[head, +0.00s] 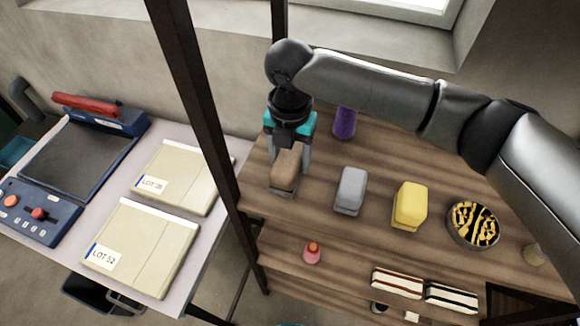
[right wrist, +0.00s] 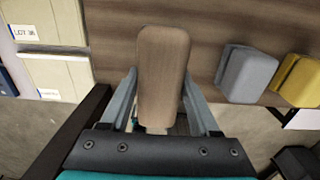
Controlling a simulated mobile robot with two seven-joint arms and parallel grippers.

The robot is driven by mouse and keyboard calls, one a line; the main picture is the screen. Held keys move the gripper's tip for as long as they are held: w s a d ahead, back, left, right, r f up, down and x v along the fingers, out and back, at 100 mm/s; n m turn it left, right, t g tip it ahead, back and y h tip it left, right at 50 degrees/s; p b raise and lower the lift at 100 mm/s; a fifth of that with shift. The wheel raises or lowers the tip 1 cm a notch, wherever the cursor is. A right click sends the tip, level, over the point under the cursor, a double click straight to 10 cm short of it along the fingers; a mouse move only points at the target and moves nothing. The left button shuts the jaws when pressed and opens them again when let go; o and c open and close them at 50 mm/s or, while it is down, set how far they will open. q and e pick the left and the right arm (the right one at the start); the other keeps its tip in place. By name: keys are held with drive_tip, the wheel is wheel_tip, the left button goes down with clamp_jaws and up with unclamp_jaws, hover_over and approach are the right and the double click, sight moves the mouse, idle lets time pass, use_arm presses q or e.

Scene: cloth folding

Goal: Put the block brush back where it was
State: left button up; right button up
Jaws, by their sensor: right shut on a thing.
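The block brush (head: 285,172), a brown wooden block, is at the left end of the upper wooden shelf (head: 322,197). My right gripper (head: 290,165) points down and is shut on it. In the right wrist view the brush (right wrist: 162,75) stands between the two fingers of the gripper (right wrist: 160,100). Whether its underside touches the shelf cannot be told. My left gripper is not in view.
A grey block (head: 350,190), a yellow block (head: 410,205) and a patterned bowl (head: 473,224) stand to the right. A purple cup (head: 344,122) is behind. A dark shelf post (head: 200,110) rises close on the left.

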sight(290, 154)
drive_tip(key=shift+w+f, duration=0.1)
drive_tip(key=shift+f, duration=1.9)
drive_tip(key=shift+f, duration=0.1)
drive_tip(key=o, duration=1.2)
wheel_tip(290, 154, up, 12)
drive_tip(key=shift+r, duration=0.15)
